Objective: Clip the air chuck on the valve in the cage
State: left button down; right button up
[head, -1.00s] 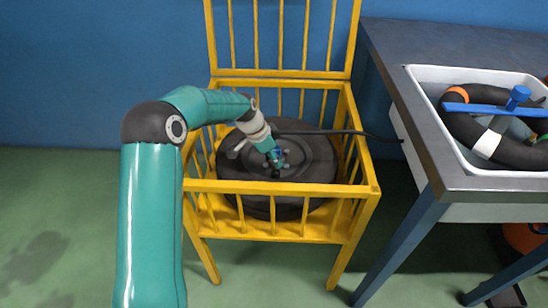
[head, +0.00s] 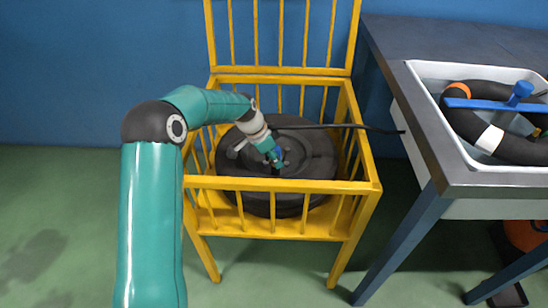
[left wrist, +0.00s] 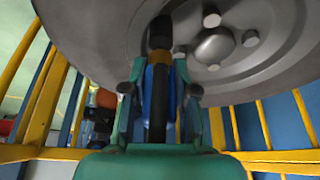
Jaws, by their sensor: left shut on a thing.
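My left gripper (head: 276,159) reaches down into the yellow cage (head: 275,187). It is shut on the blue air chuck (head: 280,153), which also shows between the fingers in the left wrist view (left wrist: 149,95). The black wheel (head: 310,150) lies flat in the cage. In the left wrist view its grey hub (left wrist: 270,45) is close in front of the fingers. A dark upright piece (left wrist: 160,32) stands at the chuck's tip against the wheel; I cannot tell whether the chuck is on the valve. The valve is not clearly visible. My right gripper is out of view.
A black hose (head: 350,127) runs from the chuck over the cage's right side toward the table (head: 450,180). A white basin (head: 455,160) there holds a black tube (head: 520,150) and a blue bar (head: 490,104). The cage's barred lid stands open at the back.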

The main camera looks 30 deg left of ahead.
pick_arm(q)
jog(key=shift+r, duration=0.1)
dwell(0.6)
jog(key=shift+r+p, duration=0.85)
jog(key=shift+r, duration=0.3)
jog(key=shift+f+b, duration=1.15)
jog(key=shift+f, duration=0.15)
dwell(1.9)
jog(key=c, duration=0.8)
grip_release()
jog(key=shift+o, duration=1.1)
